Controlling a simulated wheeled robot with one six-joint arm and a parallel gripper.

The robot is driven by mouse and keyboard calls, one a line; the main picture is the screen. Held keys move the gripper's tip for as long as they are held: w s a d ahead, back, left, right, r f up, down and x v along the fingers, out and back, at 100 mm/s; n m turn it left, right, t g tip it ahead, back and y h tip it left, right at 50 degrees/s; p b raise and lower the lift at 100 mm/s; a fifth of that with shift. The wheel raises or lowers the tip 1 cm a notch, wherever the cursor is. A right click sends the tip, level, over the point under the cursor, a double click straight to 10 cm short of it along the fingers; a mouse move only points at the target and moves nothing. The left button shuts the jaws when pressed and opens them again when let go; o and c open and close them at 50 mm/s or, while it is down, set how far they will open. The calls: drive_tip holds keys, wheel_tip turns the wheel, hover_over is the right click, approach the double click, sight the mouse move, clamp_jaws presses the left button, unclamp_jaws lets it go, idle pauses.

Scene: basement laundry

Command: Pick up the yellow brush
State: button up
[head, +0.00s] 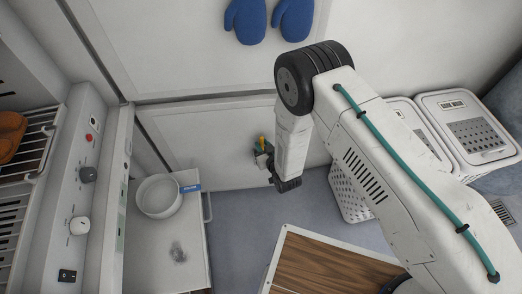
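My gripper (262,155) is at the end of my arm near the middle of the head view, in front of the white wall panel. It is small and seen at an angle, so I cannot tell whether its fingers are open or shut. A small yellow piece (262,140) shows right at the gripper, with a bit of green next to it. I cannot tell whether this is the yellow brush or whether it is held. No other yellow brush shows clearly.
A white bowl (159,196), a blue item (190,188) and a grey crumpled thing (178,252) are on a white surface (192,225). White lidded baskets (467,128) stand at right. A wooden-topped surface (325,268) is in front. Blue mitts (245,20) hang above.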

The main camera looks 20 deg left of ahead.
clamp_jaws()
